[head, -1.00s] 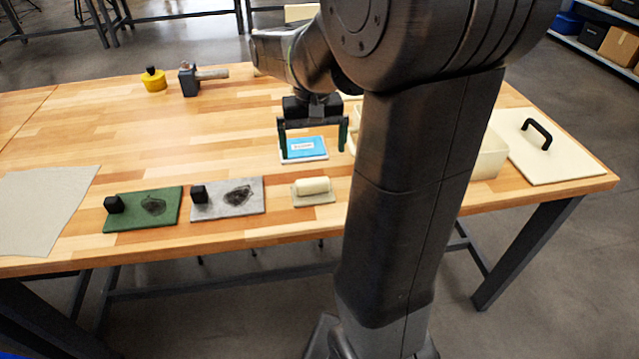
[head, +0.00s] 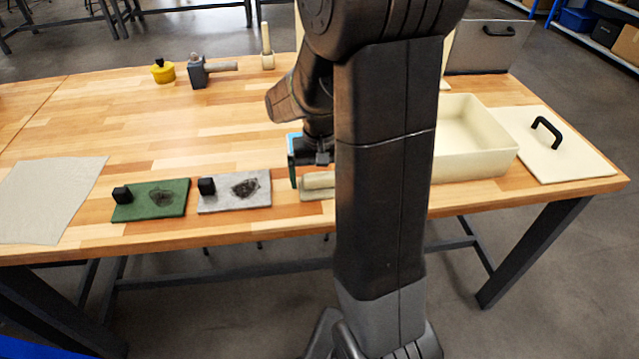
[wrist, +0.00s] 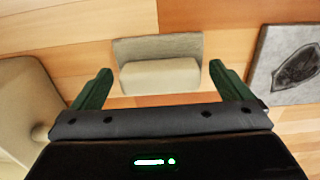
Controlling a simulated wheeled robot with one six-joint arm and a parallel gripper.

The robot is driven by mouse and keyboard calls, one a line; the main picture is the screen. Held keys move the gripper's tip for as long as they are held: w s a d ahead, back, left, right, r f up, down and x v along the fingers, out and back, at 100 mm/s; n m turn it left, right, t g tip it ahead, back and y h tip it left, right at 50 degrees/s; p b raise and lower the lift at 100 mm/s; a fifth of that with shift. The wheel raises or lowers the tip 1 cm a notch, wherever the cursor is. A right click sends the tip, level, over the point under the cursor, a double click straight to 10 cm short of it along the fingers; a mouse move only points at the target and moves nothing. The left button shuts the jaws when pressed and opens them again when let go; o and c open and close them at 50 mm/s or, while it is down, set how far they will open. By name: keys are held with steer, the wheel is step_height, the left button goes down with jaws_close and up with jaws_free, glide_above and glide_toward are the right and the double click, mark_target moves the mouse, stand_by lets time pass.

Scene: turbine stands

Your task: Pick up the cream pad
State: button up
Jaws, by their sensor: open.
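The cream pad (head: 317,187) lies on the table, with a raised cream block on a flat base. In the head view my arm hides its right part. The wrist view shows the pad (wrist: 160,74) whole, ahead of and between the two green fingers. My gripper (wrist: 160,85) is open and empty, with a finger to each side of the pad and no visible contact. In the head view my gripper (head: 305,172) is just behind and above the pad, its right finger hidden by my arm.
A grey pad (head: 235,191) and a green pad (head: 152,200), each with a black knob and dark stain, lie to the left. A cream bin (head: 475,165) stands to the right, beside a lid (head: 556,148) with a black handle.

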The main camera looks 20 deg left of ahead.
mark_target(320, 175)
steer(key=c, duration=1.1)
steer(key=shift+r, duration=0.1)
step_height(320, 175, up, 10)
steer(key=shift+f, duration=0.1)
